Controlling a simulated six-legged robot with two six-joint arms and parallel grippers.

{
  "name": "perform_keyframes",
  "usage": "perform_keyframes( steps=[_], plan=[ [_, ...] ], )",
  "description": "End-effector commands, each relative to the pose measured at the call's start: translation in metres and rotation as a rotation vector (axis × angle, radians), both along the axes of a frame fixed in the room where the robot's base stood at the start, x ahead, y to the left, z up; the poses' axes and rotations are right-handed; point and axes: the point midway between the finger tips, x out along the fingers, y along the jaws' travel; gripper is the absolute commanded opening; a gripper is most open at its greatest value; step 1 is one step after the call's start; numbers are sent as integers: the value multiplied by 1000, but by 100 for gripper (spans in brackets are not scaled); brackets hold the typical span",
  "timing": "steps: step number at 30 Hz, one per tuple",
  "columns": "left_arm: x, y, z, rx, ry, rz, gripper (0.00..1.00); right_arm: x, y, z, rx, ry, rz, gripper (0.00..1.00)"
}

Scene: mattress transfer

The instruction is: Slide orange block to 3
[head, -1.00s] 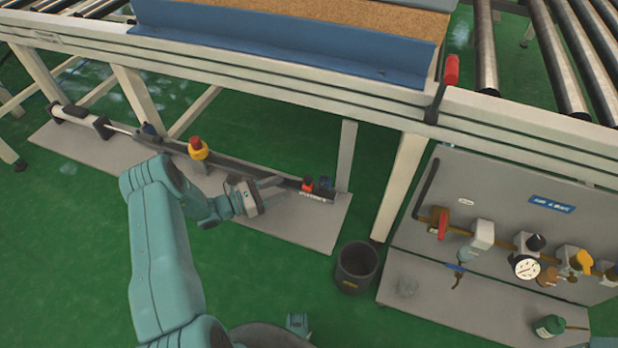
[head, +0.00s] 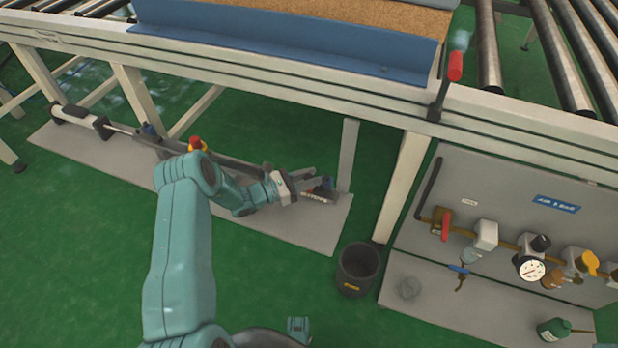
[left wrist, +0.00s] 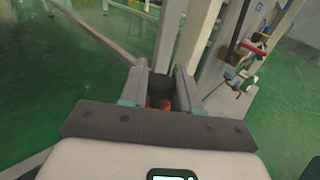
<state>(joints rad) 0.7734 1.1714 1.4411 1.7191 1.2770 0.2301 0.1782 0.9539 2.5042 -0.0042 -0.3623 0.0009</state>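The orange block (left wrist: 158,103) shows as a small orange-red patch low between the finger pads of my left gripper in the left wrist view. In the head view it is hidden behind the fingers. My left gripper (head: 308,184) is at the right end of the dark rail (head: 236,164), over the grey base plate (head: 270,228). Its two fingers (left wrist: 160,82) stand apart, one on each side of the block. I cannot tell whether they touch it. The number 3 mark cannot be read.
A dark bucket (head: 357,270) stands right of the plate. A valve panel (head: 500,205) is at the right. The white conveyor frame (head: 270,85) stands above and behind the rail, with a leg (head: 347,155) beside the gripper.

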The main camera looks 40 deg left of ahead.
Motion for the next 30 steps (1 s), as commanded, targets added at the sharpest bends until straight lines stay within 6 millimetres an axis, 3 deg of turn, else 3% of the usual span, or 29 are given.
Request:
perform_keyframes(
  steps=[5, 10, 17, 18, 20, 30],
  plan=[
    [0, -3, 0, -1, 1, -2, 0, 0, 0, 1, 0, 0, 0, 100],
    [4, -21, 1, -2, 1, -5, 0, -1, 1, 3, 0, 1, 3, 100],
    [4, -22, 0, 0, 0, -3, 0, -1, 1, 3, 0, 1, 3, 100],
    [4, -22, 0, 0, 0, -3, 37, -1, 1, 3, 0, 1, 3, 100],
    [4, -22, 0, 0, 0, -3, 53, -1, 1, 3, 0, 1, 3, 100],
    [2, -19, 0, 1, 1, 0, 53, -1, 1, 4, 0, 1, 3, 100]
  ],
)
